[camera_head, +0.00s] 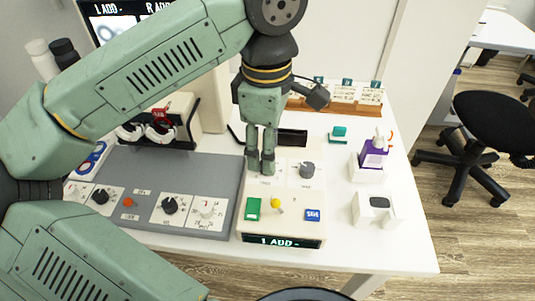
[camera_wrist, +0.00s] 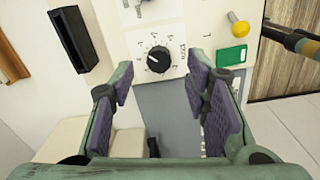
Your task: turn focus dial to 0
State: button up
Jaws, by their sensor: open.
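A black round dial (camera_wrist: 158,59) with a white pointer sits on a white plate with printed marks in the wrist view. Its lettering is too small to read, so I cannot be sure it is the focus dial. My gripper (camera_wrist: 161,74) is open and empty, its two purple-padded fingers on either side of the view below the dial. In the head view my gripper (camera_head: 260,165) hangs pointing down over the back left of the white console (camera_head: 286,225) and hides the dial under it. I cannot tell whether the fingers touch anything.
A grey knob (camera_head: 307,170) sits to the right on the console. A green button (camera_head: 253,208), yellow-topped stick (camera_head: 277,203) and blue button (camera_head: 312,215) are nearer the front. A grey panel (camera_head: 150,183) with other dials adjoins at left. A black box (camera_head: 292,138) stands behind.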

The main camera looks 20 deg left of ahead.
jog(key=shift+f, duration=1.65)
grip_shut()
